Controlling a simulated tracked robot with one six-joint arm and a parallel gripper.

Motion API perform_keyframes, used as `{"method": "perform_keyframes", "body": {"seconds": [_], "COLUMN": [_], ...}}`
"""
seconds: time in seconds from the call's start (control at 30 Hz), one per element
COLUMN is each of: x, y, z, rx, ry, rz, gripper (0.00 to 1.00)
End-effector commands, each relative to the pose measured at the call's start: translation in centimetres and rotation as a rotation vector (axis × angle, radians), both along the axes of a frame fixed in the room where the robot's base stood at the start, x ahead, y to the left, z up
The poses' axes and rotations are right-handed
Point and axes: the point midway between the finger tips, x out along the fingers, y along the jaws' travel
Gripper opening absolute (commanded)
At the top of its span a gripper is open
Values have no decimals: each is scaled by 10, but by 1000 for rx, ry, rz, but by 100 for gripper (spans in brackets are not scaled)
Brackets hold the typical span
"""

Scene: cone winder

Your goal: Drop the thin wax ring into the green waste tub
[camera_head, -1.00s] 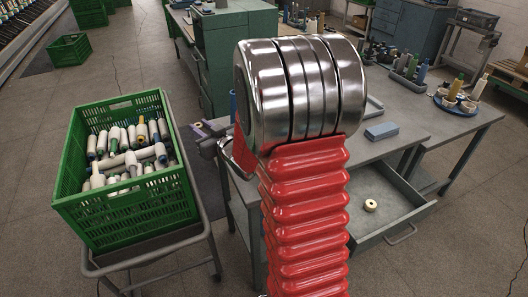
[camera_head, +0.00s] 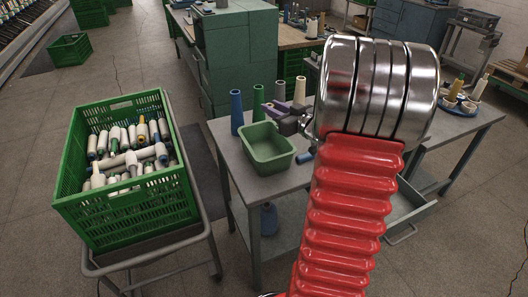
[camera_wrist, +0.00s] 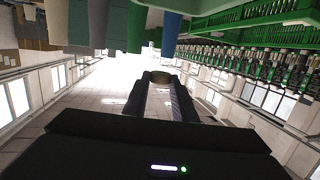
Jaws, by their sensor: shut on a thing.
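The green waste tub (camera_head: 268,170) stands upright on the near left part of the grey table, its opening facing up. My gripper (camera_head: 272,112) is at the tub's far side, in front of the standing cones, and appears above the table. The head view does not show the ring clearly. The tub is not visible in the wrist view.
A blue cone (camera_head: 236,112), a green cone (camera_head: 259,102), a grey cone (camera_head: 280,91) and a cream cone (camera_head: 299,93) stand close to my gripper. A green crate of bobbins (camera_head: 130,212) stands left. The open drawer (camera_head: 402,210) is partly hidden by my arm.

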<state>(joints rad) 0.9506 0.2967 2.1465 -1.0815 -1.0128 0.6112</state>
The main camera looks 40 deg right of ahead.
Motion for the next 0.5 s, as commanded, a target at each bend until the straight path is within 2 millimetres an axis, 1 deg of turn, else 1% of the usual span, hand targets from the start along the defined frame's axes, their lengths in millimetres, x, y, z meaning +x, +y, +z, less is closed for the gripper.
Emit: {"method": "perform_keyframes", "body": {"seconds": [0.3, 0.5], "x": [0, 0], "y": [1, 1], "z": [-1, -12], "rx": [1, 2], "ry": [1, 3], "rz": [1, 1], "gripper": [4, 4]}}
